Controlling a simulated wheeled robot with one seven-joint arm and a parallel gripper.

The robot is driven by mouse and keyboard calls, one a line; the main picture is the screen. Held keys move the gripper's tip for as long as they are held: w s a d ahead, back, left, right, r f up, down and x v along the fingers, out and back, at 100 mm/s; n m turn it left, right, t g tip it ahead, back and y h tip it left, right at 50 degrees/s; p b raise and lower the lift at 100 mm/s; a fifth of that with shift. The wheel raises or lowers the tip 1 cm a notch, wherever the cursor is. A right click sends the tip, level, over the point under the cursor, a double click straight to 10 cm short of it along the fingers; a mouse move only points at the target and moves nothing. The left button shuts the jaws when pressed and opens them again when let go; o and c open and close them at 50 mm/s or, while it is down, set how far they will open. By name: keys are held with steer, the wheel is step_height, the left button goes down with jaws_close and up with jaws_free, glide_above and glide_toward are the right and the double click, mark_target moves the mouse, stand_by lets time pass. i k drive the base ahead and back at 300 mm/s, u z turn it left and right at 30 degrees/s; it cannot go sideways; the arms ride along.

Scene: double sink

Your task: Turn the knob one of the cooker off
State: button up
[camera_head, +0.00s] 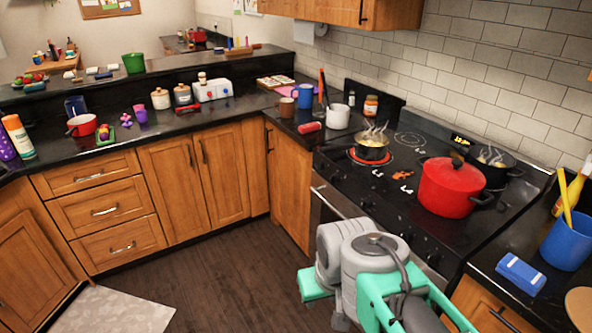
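The cooker (400,185) is a black glass-top stove along the right wall. Dark knobs (367,204) run along its front edge; they are small, and I cannot read their settings or tell which is knob one. My grey and teal arm is folded at the bottom centre, in front of the cooker. I cannot make out my gripper's fingers.
A blue cup (567,243) with a yellow utensil and a blue sponge (521,274) are on the right counter. Mugs and jars stand left of the cooker. Wooden cabinets (182,180) line the left.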

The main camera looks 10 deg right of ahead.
mark_target(319, 166)
steer(key=u, duration=0.65)
steer(key=i, duration=0.95)
steer(key=u, duration=0.5)
steer(key=i, duration=0.95)
steer(key=z, duration=0.5)
steer(key=i, duration=0.6)
steer(key=z, duration=0.35)
